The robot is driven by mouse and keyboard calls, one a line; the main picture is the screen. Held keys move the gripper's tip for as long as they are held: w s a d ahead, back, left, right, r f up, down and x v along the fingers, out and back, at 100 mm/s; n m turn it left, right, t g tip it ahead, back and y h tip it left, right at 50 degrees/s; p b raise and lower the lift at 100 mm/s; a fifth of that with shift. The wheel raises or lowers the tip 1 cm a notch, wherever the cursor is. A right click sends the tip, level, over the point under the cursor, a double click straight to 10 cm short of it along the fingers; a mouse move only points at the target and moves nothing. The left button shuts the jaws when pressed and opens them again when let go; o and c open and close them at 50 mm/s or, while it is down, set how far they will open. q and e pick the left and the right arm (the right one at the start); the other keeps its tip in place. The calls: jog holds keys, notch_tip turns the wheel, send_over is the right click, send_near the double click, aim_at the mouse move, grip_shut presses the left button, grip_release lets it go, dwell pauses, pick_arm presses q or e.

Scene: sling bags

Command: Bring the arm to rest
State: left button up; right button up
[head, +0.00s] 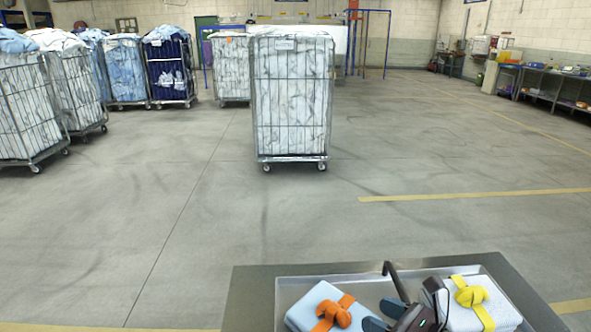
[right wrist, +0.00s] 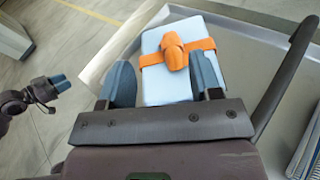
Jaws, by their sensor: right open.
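My right gripper (head: 386,314) is at the bottom of the head view, over the tray between two bundles. In the right wrist view its blue fingers (right wrist: 163,82) are apart with nothing held between them. A pale blue bundle with an orange band and knot (head: 318,305) lies just left of it; this bundle also shows beyond the fingers in the right wrist view (right wrist: 168,88). A white bundle with a yellow band (head: 492,312) lies to the right. A dark gripper with blue tips (right wrist: 45,92), apparently my left, shows at the wrist view's left; its opening is unclear.
The grey tray (head: 350,282) rests on a dark-edged table (head: 250,290). A caged trolley with white bags (head: 292,100) stands on the floor ahead. Several more loaded trolleys (head: 25,110) stand at the left. Open floor (head: 430,150) lies to the right.

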jog(key=s+d+r+m+t+h, duration=0.2)
jog(key=d+r+m+t+h, duration=0.5)
jog(key=m, duration=0.9)
jog(key=s+d+f+m+h, duration=0.1)
jog(key=s+d+m+h, duration=0.15)
jog(key=m+h, duration=0.4)
jog(key=s+d+f+m+h, duration=0.1)
jog(key=d+m+h, duration=0.25)
jog(key=m, duration=0.55)
jog(key=s+d+f+m+g, duration=0.2)
jog(key=s+f+m+g, duration=0.6)
jog(key=s+a+f+m+g+y, duration=0.2)
jog(key=s+a+f+g+y, duration=0.1)
jog(key=s+g, duration=0.15)
jog(key=s+a+f+m+g+y, duration=0.2)
jog(key=s+a+f+g+y, duration=0.1)
jog(key=s, duration=0.3)
jog(key=w+f+n+t, duration=0.1)
jog(key=w+f+t, duration=0.6)
jog(key=f, duration=0.3)
jog(key=shift+d+f+t, duration=0.15)
jog(key=shift+f+t, duration=0.15)
jog(key=shift+t, duration=0.55)
